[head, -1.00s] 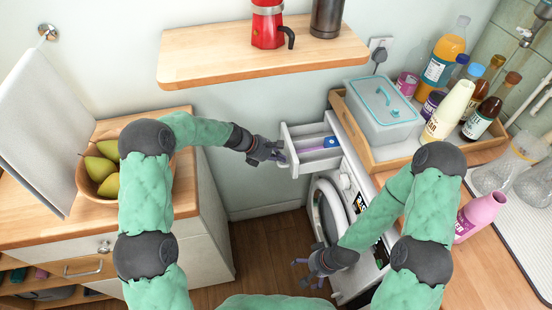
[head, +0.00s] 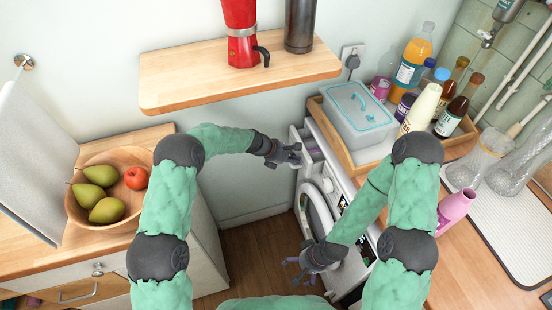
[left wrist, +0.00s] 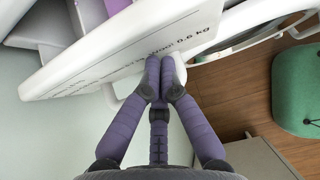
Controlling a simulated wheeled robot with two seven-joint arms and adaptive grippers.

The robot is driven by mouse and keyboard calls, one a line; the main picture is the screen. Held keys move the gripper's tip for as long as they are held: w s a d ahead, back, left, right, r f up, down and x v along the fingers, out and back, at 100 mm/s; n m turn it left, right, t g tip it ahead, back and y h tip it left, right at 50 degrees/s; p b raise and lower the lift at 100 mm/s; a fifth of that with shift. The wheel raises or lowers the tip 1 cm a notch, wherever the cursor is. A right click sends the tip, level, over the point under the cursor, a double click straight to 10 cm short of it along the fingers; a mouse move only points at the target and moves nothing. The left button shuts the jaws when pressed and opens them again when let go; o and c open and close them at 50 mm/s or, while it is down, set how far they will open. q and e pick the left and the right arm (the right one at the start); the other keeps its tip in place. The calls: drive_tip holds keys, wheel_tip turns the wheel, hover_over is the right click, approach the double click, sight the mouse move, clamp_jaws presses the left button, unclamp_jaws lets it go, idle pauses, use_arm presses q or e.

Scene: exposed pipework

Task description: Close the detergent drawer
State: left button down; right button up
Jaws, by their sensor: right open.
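The white detergent drawer (head: 295,134) sticks out a short way from the top of the washing machine (head: 333,168) in the head view. Its front panel (left wrist: 75,62), with printed text, fills the upper left of the left wrist view, and purple shows in its compartments. My left gripper (head: 296,155) is at the drawer front. In the left wrist view its fingertips (left wrist: 160,75) are together at the panel's lower edge, seemingly touching it. My right gripper (head: 298,272) is open and empty, low in front of the machine's round door.
A wooden tray (head: 349,148) with a grey box (head: 358,118) and several bottles stands on the counter above the machine. A wooden shelf (head: 200,85) hangs above the drawer. A fruit bowl (head: 75,207) stands on the left cabinet. Floor (head: 255,250) is clear between cabinet and machine.

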sight(302, 152)
use_arm(q)
drive_tip(key=d, duration=0.2)
drive_tip(key=w+d+p, duration=0.1)
drive_tip(key=d, duration=0.1)
drive_tip(key=shift+w+d, duration=0.2)
drive_tip(key=shift+d, duration=0.05)
drive_tip(key=shift+w+d, duration=0.2)
drive_tip(key=shift+d, duration=0.5)
drive_tip(key=shift+a+r, duration=0.3)
drive_tip(key=shift+r, duration=0.05)
drive_tip(key=shift+v, duration=3.35)
drive_tip(key=shift+s+a+f, duration=0.1)
drive_tip(key=shift+s+f, duration=0.05)
drive_tip(key=shift+f, duration=0.05)
